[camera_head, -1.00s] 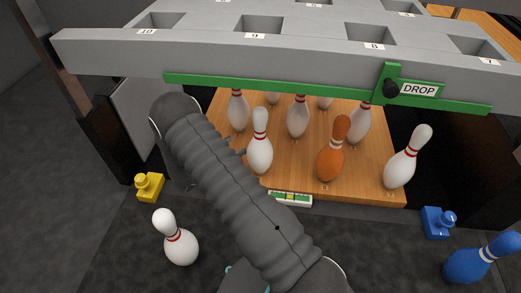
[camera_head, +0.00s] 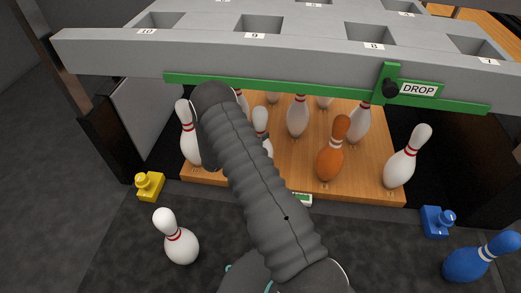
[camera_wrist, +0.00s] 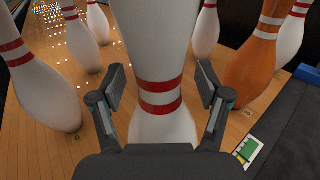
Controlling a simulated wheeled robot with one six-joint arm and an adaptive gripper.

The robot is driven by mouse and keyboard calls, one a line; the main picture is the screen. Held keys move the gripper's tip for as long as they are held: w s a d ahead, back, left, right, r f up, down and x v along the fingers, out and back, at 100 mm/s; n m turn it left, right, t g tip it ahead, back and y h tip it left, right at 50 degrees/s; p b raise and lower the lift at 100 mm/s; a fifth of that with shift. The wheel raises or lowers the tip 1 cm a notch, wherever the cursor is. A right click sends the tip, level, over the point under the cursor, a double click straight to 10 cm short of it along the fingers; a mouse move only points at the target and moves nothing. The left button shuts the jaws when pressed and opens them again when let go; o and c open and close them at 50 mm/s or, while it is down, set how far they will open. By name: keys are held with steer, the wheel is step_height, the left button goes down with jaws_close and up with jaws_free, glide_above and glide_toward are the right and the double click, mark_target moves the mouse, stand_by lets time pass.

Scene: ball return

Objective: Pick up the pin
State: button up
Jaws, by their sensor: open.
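A white pin with two red bands (camera_wrist: 160,125) stands upright in the middle of the wrist view, its head close to the camera. My gripper (camera_wrist: 162,93) is open, with one finger on each side of the pin's banded neck and gaps showing beside it. In the head view my arm hides the gripper. The partly covered white pin (camera_head: 262,125) beside my arm appears to be the same one. Other white pins (camera_head: 404,162) and an orange pin (camera_head: 331,158) stand on the wooden deck (camera_head: 365,188).
A grey rack (camera_head: 210,50) with a green DROP bar (camera_head: 270,88) overhangs the deck. A white pin (camera_head: 180,246) and a blue pin (camera_head: 470,265) are on the dark floor, near yellow (camera_head: 149,187) and blue (camera_head: 436,224) blocks. Neighbouring pins (camera_wrist: 45,90) stand close to my gripper.

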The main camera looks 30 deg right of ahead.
mark_target(255, 125)
steer(key=shift+w+d, duration=0.2)
steer(key=shift+d, duration=0.5)
jaws_close()
steer(key=shift+r, duration=0.15)
steer(key=shift+r, duration=2.15)
steer(key=s+d+r, duration=0.4)
steer(key=s+r, duration=0.2)
steer(key=s, duration=0.4)
steer(key=shift+s+d+r+p, duration=0.25)
steer(key=shift+d+r+p, duration=0.1)
steer(key=shift+d, duration=0.05)
